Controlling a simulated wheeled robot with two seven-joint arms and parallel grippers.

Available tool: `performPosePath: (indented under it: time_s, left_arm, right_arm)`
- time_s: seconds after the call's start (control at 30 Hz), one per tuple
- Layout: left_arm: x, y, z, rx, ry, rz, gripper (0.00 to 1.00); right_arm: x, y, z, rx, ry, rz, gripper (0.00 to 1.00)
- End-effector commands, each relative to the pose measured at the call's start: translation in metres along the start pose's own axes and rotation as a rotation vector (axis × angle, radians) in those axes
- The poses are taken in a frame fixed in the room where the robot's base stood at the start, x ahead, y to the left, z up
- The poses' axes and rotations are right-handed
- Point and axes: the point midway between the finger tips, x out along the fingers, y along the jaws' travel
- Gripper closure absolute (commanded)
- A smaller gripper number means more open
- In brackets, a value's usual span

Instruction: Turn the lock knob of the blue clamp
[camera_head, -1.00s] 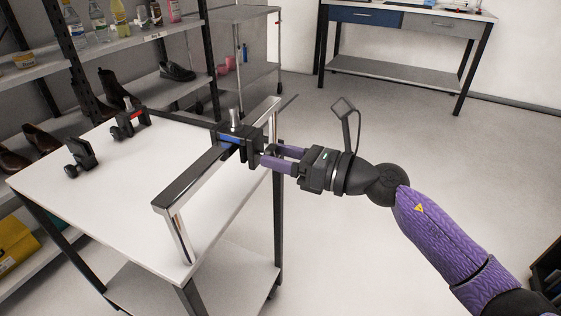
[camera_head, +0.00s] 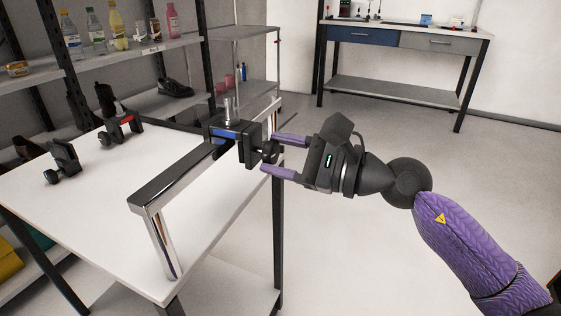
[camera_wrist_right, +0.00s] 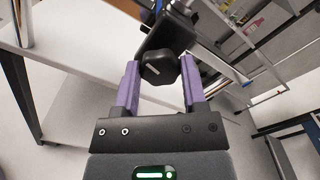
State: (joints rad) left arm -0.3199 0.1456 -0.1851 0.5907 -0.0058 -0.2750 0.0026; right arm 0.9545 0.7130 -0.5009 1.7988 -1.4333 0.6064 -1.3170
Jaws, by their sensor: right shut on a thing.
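My left gripper is not in view.
The white table (camera_head: 95,205) also carries a clamp with a red patch (camera_head: 121,127) and another black clamp (camera_head: 62,161). Shelves with bottles and shoes stand behind. A workbench (camera_head: 405,42) is at the back right. The floor right of the table is clear.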

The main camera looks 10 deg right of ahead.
Motion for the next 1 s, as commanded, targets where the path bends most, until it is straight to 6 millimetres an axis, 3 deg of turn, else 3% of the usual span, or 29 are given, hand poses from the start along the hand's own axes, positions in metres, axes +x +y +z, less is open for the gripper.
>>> performPosePath:
  time_s: [0.33, 0.87, 0.9, 1.0]
  left_arm:
    - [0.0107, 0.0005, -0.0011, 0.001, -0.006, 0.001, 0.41]
    - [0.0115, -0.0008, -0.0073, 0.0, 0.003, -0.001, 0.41]
    - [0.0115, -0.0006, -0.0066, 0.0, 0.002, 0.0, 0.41]
    - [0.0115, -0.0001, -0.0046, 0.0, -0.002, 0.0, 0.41]
  right_arm:
    - [-0.0001, 0.0012, -0.0017, -0.118, 0.002, 0.001, 1.0]
    - [-0.0001, 0.0006, -0.0007, -0.138, 0.002, 0.001, 1.0]
    - [-0.0001, 0.0006, -0.0007, -0.138, 0.002, 0.001, 0.4]
    - [-0.0001, 0.0005, -0.0005, -0.137, 0.002, 0.001, 0.19]
